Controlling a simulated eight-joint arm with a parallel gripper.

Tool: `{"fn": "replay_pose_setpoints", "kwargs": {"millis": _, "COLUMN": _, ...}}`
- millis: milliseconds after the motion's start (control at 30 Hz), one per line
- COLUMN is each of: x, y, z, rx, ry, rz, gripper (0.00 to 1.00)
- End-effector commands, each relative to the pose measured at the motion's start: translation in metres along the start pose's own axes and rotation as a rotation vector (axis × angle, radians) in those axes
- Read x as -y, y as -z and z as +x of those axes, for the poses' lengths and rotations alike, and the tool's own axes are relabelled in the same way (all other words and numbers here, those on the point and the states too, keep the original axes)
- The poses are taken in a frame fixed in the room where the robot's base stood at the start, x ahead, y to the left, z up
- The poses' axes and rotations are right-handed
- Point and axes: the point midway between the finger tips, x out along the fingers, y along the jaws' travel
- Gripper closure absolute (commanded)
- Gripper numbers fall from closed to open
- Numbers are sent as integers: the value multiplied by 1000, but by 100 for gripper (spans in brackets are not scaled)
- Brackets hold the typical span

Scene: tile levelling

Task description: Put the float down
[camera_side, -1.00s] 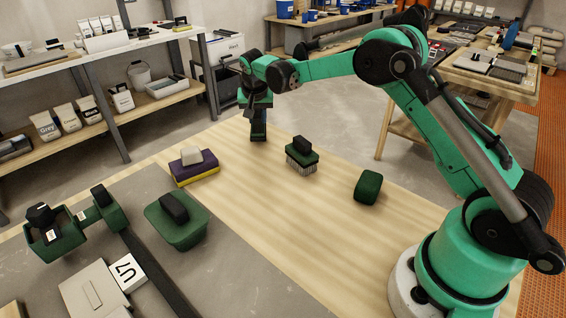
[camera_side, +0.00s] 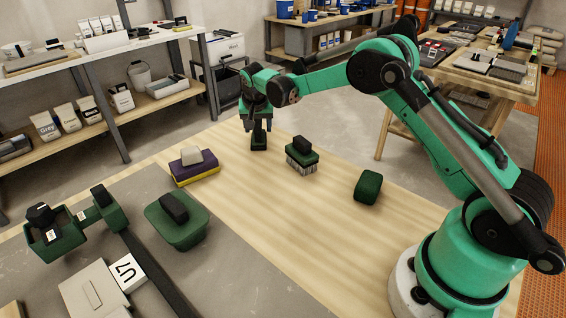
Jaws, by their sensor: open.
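My gripper (camera_side: 256,125) is at the far end of the wooden board, pointing down with its fingers spread. A small dark tool (camera_side: 259,142), which may be the float, stands on the board directly below and between the fingers. Its upper part is partly hidden by the gripper, and I cannot tell whether a finger still touches it. A purple and yellow block with a pale handle (camera_side: 194,167) lies to the left on the board. It also has a float-like shape.
A green brush with a black handle (camera_side: 302,157) and a green block (camera_side: 368,187) stand on the board (camera_side: 270,215) to the right. A green piece with a black handle (camera_side: 177,222), green holders (camera_side: 75,225) and a pale box (camera_side: 95,290) are at left front. The board's middle is clear.

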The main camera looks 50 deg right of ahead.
Motion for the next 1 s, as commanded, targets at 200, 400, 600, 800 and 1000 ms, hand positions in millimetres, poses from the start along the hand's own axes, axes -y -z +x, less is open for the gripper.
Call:
{"fn": "replay_pose_setpoints", "kwargs": {"millis": 200, "x": 0, "y": 1, "z": -22, "rx": 0, "ry": 0, "rz": -1, "gripper": 43}}
{"fn": "replay_pose_setpoints", "kwargs": {"millis": 400, "x": 0, "y": 1, "z": -63, "rx": 0, "ry": 0, "rz": -1, "gripper": 43}}
{"fn": "replay_pose_setpoints", "kwargs": {"millis": 600, "x": 0, "y": 1, "z": -102, "rx": 0, "ry": 0, "rz": 0, "gripper": 43}}
{"fn": "replay_pose_setpoints", "kwargs": {"millis": 800, "x": 0, "y": 0, "z": -123, "rx": 0, "ry": 4, "rz": -7, "gripper": 43}}
{"fn": "replay_pose_setpoints", "kwargs": {"millis": 1000, "x": -11, "y": -21, "z": -157, "rx": -15, "ry": 70, "rz": -118, "gripper": 43}}
